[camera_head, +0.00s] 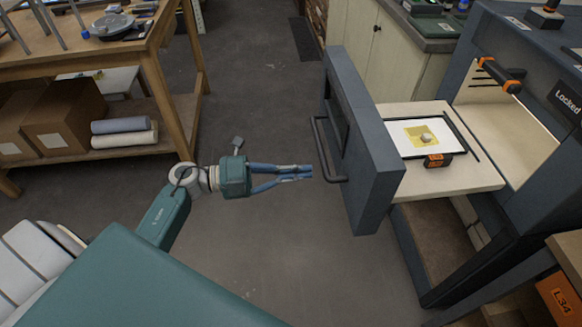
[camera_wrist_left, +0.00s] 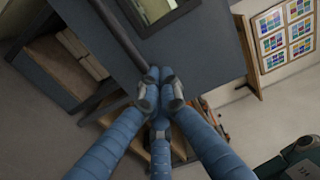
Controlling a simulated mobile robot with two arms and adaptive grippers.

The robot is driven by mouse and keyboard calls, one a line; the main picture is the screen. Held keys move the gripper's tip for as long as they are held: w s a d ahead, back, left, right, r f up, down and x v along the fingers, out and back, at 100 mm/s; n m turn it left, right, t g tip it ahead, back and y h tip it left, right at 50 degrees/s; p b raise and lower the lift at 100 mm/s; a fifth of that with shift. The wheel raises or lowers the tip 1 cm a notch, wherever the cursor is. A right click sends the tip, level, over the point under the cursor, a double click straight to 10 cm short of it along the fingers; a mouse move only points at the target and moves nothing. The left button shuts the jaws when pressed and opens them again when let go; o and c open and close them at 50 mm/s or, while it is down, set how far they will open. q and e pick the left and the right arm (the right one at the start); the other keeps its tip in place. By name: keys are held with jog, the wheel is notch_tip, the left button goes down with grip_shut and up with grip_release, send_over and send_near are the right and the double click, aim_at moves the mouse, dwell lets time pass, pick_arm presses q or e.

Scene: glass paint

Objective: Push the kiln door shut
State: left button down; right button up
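The kiln door (camera_head: 378,190) is a dark blue-grey upright panel on the front of a pale pulled-out slab (camera_head: 478,176). It stands well out from the kiln (camera_head: 515,45), whose opening shows at right. A black bar handle (camera_head: 323,150) is on the door's outer face. The door fills the upper wrist view (camera_wrist_left: 200,50), with the handle bar (camera_wrist_left: 118,30) running down to my fingertips. My left gripper (camera_head: 309,171) has its blue fingers together at the tips, with nothing seen between them. It points at the door, just left of the handle. Contact cannot be told. My right gripper is out of view.
A white sheet with a yellow square (camera_head: 422,135) and a small piece lies on the slab. An orange-black latch handle (camera_head: 500,76) sits on the kiln. A wooden workbench (camera_head: 150,60) stands upper left. The floor (camera_head: 262,110) between is clear.

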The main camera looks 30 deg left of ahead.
aim_at(348, 167)
pick_arm(q)
jog(key=p+x, duration=0.2)
jog(key=x, duration=0.5)
jog(key=shift+w+d+r, duration=0.1)
jog(key=shift+w+d, duration=0.15)
jog(key=shift+d, duration=0.05)
jog(key=shift+w+d, duration=0.25)
jog(key=shift+d, duration=0.1)
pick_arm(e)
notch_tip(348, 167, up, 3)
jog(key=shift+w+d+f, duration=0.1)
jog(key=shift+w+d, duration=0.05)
